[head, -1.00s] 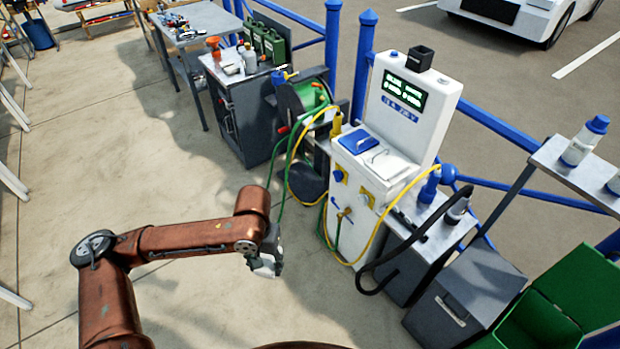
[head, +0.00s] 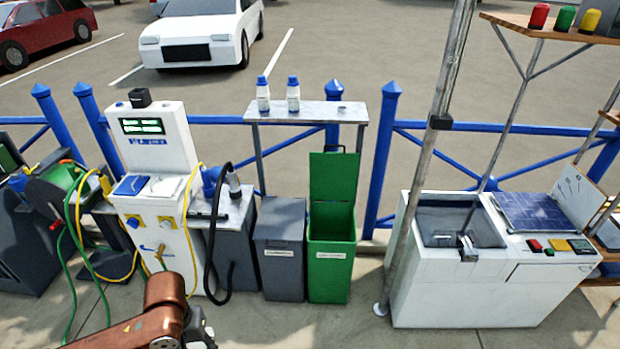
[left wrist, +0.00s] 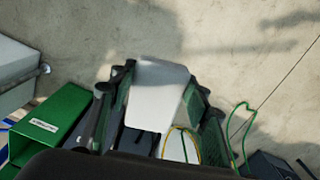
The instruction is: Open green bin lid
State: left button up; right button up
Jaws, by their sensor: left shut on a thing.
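The green bin (head: 331,270) stands on the ground against the blue railing, right of the grey bin. Its green lid (head: 334,177) is raised upright at the back, and the bin's mouth is open. In the left wrist view the green bin (left wrist: 48,125) shows at the lower left. My left gripper (head: 198,330) is at the bottom of the head view, left of the bin and apart from it. In the left wrist view its fingers are shut on a white object (left wrist: 157,95), whose kind I cannot tell. My right gripper is not in view.
A grey bin (head: 280,250) stands directly left of the green one. A white pump station (head: 165,225) with yellow and black hoses is further left. A shelf (head: 305,112) with two bottles is behind the bins. A metal pole (head: 430,150) and white sink unit (head: 460,290) stand right.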

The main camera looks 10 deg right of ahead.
aim_at(333, 176)
jog(key=z, duration=0.9)
jog(key=i, duration=1)
jog(key=u, duration=0.65)
jog(key=i, duration=0.8)
jog(key=u, duration=0.9)
